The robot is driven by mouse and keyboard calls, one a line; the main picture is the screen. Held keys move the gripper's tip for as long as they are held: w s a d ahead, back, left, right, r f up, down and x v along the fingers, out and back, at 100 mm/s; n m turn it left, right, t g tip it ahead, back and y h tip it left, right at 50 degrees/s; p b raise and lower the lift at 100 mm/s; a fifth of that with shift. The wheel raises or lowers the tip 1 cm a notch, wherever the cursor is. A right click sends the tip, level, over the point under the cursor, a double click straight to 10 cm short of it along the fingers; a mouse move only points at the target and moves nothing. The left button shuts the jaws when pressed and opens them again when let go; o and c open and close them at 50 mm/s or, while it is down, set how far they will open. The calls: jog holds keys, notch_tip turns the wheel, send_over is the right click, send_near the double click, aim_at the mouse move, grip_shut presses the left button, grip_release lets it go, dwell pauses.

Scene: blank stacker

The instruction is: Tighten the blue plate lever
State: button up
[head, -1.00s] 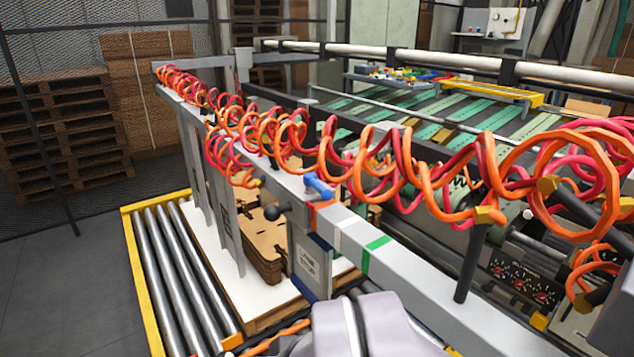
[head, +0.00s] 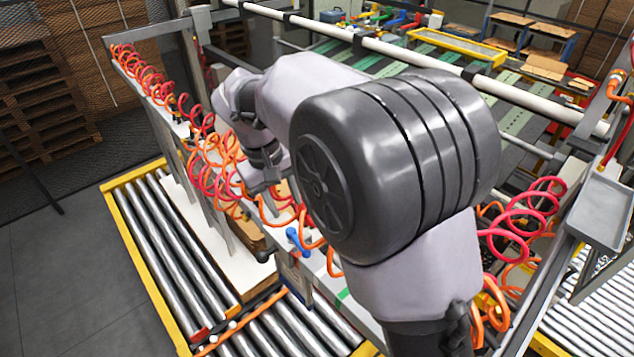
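The blue lever (head: 297,240) sits on the long grey beam, above a plate that hangs from it. In the head view it shows just left of my big dark arm joint. My gripper (head: 262,188) points down over the beam, farther along it and up-left of the lever, apart from it. Orange and red coiled hoses partly hide the gripper's end, and its fingers are too small to read. I see nothing clearly held.
Coiled hoses (head: 150,75) run along the beam and surround my wrist. A roller conveyor (head: 165,240) with a yellow edge lies below at left. A grey tray (head: 603,208) is at the right.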

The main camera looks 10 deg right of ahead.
aim_at(302, 246)
jog(key=d+f, duration=0.1)
jog(key=f, duration=0.4)
jog(key=d+f, duration=0.1)
jog(key=f, duration=0.5)
jog(key=w+f, duration=0.1)
jog(key=f, duration=0.5)
jog(key=shift+d+f, duration=0.1)
jog(key=shift+d, duration=0.3)
jog(key=shift+w, duration=0.1)
grip_shut()
